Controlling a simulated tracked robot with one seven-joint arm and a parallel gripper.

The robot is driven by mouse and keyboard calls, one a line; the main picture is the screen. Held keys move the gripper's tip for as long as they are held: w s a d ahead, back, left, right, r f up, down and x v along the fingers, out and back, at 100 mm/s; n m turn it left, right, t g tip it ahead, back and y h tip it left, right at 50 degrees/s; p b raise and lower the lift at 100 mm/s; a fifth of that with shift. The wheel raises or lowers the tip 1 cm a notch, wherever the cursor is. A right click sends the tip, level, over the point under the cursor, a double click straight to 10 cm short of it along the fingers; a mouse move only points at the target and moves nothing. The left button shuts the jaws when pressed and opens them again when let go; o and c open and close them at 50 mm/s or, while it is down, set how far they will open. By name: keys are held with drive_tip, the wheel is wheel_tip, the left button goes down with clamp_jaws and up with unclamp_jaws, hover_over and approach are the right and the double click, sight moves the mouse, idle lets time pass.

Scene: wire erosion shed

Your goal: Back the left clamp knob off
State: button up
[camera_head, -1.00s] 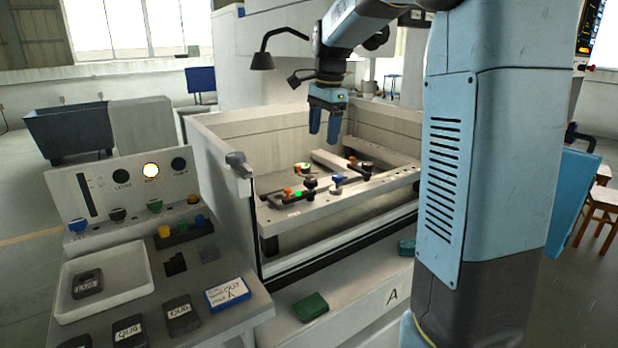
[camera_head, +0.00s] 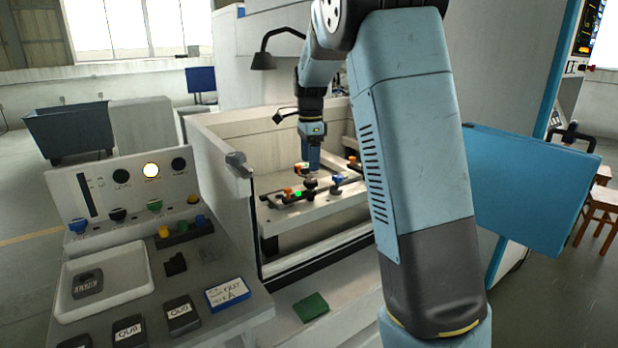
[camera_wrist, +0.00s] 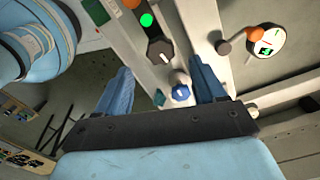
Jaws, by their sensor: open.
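A dark bar (camera_head: 283,198) on the left of the pale fixture carries an orange knob (camera_head: 288,191), a bright green spot (camera_head: 298,194) and a black clamp knob (camera_head: 311,184). The black knob also shows in the wrist view (camera_wrist: 160,50), beyond my fingertips. A blue knob (camera_wrist: 181,92) shows between my fingers in that view, nearer the right one; it also shows in the head view (camera_head: 337,180). My gripper (camera_head: 312,168) points down above the black knob, open and empty, with its fingers apart in the wrist view (camera_wrist: 160,72). I see no contact with any knob.
The pale tank wall (camera_head: 222,180) stands left of the fixture. A round dial (camera_wrist: 266,42) with an orange knob lies right of my fingers in the wrist view. A control panel (camera_head: 130,190) with knobs and a white tray (camera_head: 62,290) stands outside the tank.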

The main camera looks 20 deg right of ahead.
sight(310, 180)
drive_tip(key=shift+f, duration=3.1)
drive_tip(key=shift+c, duration=0.2)
